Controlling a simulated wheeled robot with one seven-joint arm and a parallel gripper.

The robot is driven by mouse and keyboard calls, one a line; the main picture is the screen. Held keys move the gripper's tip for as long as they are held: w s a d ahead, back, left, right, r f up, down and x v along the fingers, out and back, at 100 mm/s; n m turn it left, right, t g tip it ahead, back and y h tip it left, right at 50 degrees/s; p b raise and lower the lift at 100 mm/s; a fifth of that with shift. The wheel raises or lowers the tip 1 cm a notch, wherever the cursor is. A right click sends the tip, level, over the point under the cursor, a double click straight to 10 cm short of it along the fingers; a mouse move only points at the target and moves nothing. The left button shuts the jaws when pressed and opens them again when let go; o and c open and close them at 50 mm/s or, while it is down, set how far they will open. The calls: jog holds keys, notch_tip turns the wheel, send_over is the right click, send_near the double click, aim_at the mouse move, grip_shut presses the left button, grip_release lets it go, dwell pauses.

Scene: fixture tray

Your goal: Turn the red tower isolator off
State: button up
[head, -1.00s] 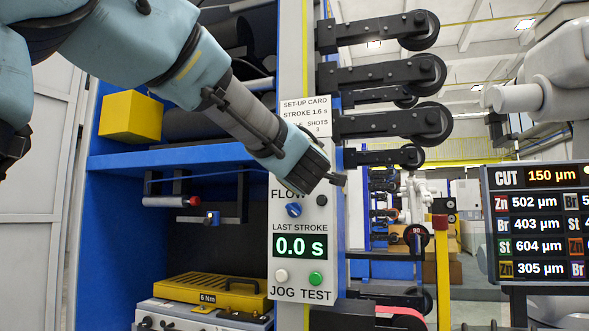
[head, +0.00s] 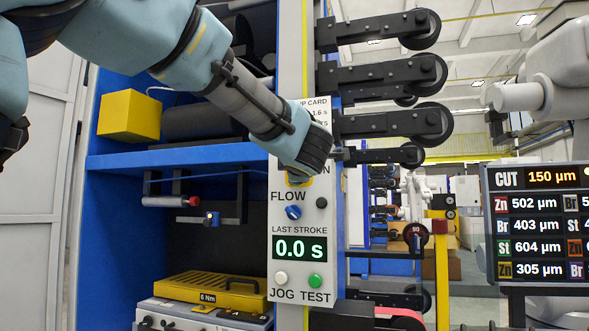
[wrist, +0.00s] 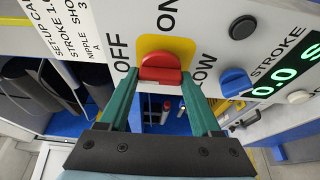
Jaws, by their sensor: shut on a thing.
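The red isolator knob (wrist: 160,68) sits on a yellow plate (wrist: 178,44) on the white panel in the wrist view. The OFF label (wrist: 121,53) is left of the plate and the ON label (wrist: 167,18) is above it. The knob's bar lies roughly level across the picture. My gripper (wrist: 160,78) has its green fingers on both sides of the knob, shut on it. In the head view my gripper (head: 305,160) hides the knob; only a sliver of the yellow plate (head: 298,183) shows below it.
Below the isolator on the panel are the blue FLOW knob (head: 293,212), a black button (head: 322,202), the 0.0 s display (head: 300,247), the JOG button (head: 281,277) and the green TEST button (head: 315,280). Black roller arms (head: 385,122) stick out right of the panel.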

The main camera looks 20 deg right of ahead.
jog(key=o, duration=1.4)
jog(key=b+v, duration=0.1)
jog(key=v, duration=0.9)
jog(key=shift+s+a, duration=0.15)
jog(key=shift+s, duration=0.2)
